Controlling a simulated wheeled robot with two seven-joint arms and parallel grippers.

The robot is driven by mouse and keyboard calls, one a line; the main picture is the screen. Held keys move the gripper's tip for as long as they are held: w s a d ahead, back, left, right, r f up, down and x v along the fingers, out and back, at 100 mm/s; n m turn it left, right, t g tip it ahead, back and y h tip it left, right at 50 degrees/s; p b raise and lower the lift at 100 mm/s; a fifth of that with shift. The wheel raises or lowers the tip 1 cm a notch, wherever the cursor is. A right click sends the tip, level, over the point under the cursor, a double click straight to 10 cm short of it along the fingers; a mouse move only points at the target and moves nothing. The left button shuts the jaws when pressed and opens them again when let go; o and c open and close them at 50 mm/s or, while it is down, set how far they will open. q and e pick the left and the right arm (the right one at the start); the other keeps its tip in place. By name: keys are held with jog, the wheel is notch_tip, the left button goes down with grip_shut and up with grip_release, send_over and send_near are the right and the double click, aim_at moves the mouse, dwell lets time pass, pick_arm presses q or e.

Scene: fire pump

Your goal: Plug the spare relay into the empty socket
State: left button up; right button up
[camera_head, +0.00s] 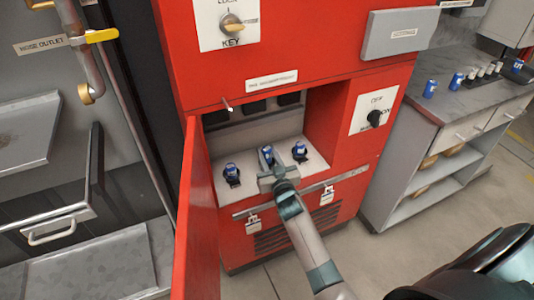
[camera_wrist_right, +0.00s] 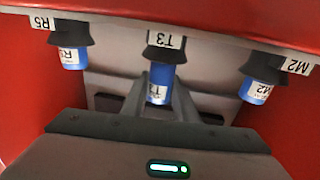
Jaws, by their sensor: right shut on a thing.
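My right gripper (camera_head: 268,172) reaches into the open red cabinet and is shut on the middle blue relay (camera_head: 266,154). In the right wrist view the fingers (camera_wrist_right: 160,98) close on both sides of this relay (camera_wrist_right: 160,82), whose label is partly hidden. Its end meets the black socket (camera_wrist_right: 166,50) at the T3 tag; I cannot tell whether it is fully seated. A blue relay (camera_wrist_right: 75,58) sits in the R5 socket (camera_wrist_right: 70,35), and another (camera_wrist_right: 256,90) in the M2 socket (camera_wrist_right: 264,68). My left gripper is not in view.
The red cabinet door (camera_head: 199,215) stands open left of the compartment. The compartment's red right wall (camera_head: 328,125) is close by. A hose outlet pipe (camera_head: 85,60) stands at the left.

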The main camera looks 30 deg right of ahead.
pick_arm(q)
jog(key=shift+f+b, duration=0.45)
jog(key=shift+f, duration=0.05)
pick_arm(e)
jog(key=shift+f, duration=0.95)
dwell(0.6)
dwell(0.4)
jog(key=o, duration=1.1)
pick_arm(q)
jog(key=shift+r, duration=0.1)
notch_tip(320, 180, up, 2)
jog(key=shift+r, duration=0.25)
pick_arm(e)
jog(key=s+a, duration=0.1)
jog(key=s, duration=0.4)
jog(key=s+a, duration=0.1)
jog(key=s, duration=0.5)
jog(key=s+a, duration=0.1)
jog(key=s, duration=0.5)
